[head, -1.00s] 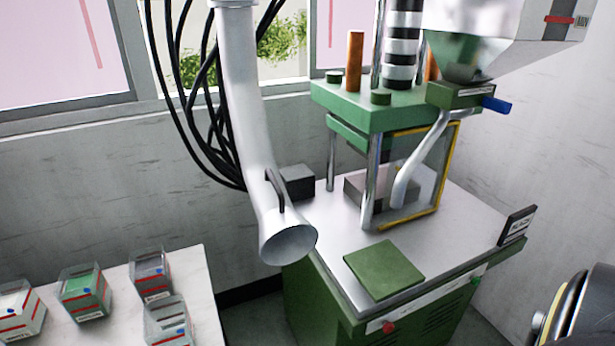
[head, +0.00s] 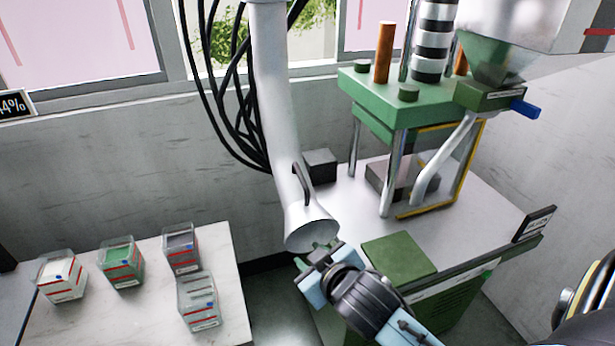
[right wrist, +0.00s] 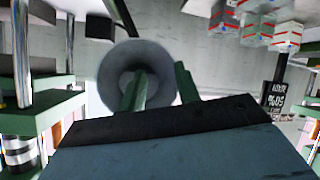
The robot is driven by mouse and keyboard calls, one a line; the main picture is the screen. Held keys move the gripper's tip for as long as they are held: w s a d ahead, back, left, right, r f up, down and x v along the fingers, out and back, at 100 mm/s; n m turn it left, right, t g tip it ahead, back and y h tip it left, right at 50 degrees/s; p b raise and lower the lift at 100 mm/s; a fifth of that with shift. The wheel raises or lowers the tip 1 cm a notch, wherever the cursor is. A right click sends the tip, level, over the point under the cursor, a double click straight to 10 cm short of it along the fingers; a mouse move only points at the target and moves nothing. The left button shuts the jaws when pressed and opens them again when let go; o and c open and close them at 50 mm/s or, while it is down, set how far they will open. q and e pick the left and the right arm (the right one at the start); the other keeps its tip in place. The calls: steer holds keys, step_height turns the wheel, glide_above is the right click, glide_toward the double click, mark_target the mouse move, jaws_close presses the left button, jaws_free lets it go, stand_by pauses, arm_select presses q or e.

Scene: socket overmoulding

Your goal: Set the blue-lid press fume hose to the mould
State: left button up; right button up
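The white fume hose (head: 275,100) hangs down left of the press and ends in a flared mouth (head: 312,234). A dark handle (head: 302,184) is on its side. The green press (head: 415,105) has a blue lever under its hopper; its lid is out of view. The grey mould block (head: 392,178) sits between the press columns. My right gripper (head: 319,253) is just below the flared mouth. In the right wrist view its two green fingers (right wrist: 160,88) stand apart, empty, before the mouth (right wrist: 137,62). I cannot tell whether they touch it. My left gripper is not in view.
A green plate (head: 399,258) lies on the front of the press table, close to my right gripper. A dark box (head: 320,166) stands behind the hose. Black cables (head: 235,110) hang left of it. Several clear bins stand on the white table (head: 140,310).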

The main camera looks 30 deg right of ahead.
steer(key=w+a+r+n+t+y, duration=0.25)
steer(key=r+t, duration=0.25)
steer(key=r, duration=0.6)
steer(key=w+a+r+n+t+y, duration=0.1)
steer(key=w+r+n+t+y, duration=0.2)
steer(key=r, duration=0.8)
steer(key=s+a+r+n+g+y, duration=0.4)
steer(key=a+r+n+y, duration=0.5)
steer(key=n+y, duration=0.65)
steer(key=n+g+h, duration=1)
steer(key=g+h, duration=0.2)
steer(key=h, duration=0.6)
glide_toward(304, 182)
steer(key=p+x, duration=0.1)
steer(key=x, duration=0.7)
